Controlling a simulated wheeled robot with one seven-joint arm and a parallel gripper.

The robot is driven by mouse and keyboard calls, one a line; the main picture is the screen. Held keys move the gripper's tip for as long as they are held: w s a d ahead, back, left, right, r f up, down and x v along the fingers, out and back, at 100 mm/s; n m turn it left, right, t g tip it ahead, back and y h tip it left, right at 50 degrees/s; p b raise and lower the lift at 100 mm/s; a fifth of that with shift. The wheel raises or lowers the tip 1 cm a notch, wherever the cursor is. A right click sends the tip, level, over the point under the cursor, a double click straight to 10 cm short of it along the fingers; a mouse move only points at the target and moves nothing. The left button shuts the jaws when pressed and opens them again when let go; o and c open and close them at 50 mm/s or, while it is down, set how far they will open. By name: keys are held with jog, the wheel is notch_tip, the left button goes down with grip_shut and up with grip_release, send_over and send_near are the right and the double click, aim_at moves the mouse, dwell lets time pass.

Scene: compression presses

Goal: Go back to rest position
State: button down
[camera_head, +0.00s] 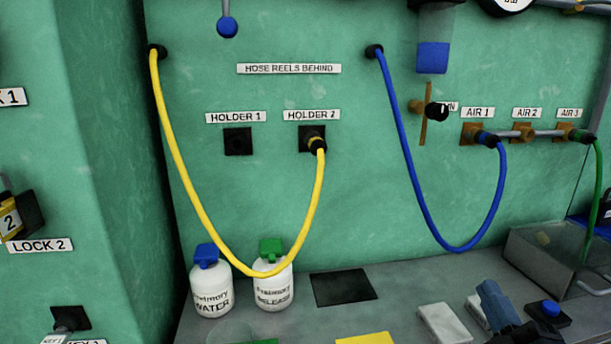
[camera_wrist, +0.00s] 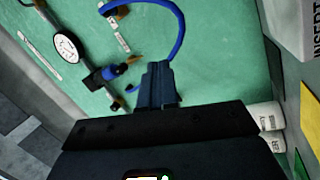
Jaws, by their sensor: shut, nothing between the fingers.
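My gripper (camera_head: 489,287) shows at the lower right of the head view, over the grey worktop (camera_head: 400,288). Its blue-grey fingers are together and empty. In the wrist view my gripper (camera_wrist: 157,68) is also shut, with the green wall (camera_wrist: 215,75) behind it. It appears apart from the blue hose (camera_head: 412,190), which hangs in a loop from a black wall outlet to the AIR 1 port (camera_head: 474,134). The blue hose also curves across the top of the wrist view (camera_wrist: 180,30).
A yellow hose (camera_head: 180,180) runs to HOLDER 2 (camera_head: 311,133). HOLDER 1 (camera_head: 238,141) is empty. Two white bottles (camera_head: 211,293) (camera_head: 272,295) stand on the worktop.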

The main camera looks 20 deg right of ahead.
jog(key=s+a+f+m+g+y, duration=0.2)
jog(key=s+a+f+m+y, duration=0.4)
jog(key=s+a, duration=0.6)
jog(key=s+a+m+g+y, duration=0.1)
jog(key=s+a, duration=0.2)
jog(key=s, duration=0.3)
jog(key=s+a+m+g+y+p, duration=0.1)
jog(key=s+a, duration=0.2)
jog(key=s, duration=0.4)
jog(key=shift+f+m+g+p, duration=0.3)
jog(key=shift+m+g, duration=0.1)
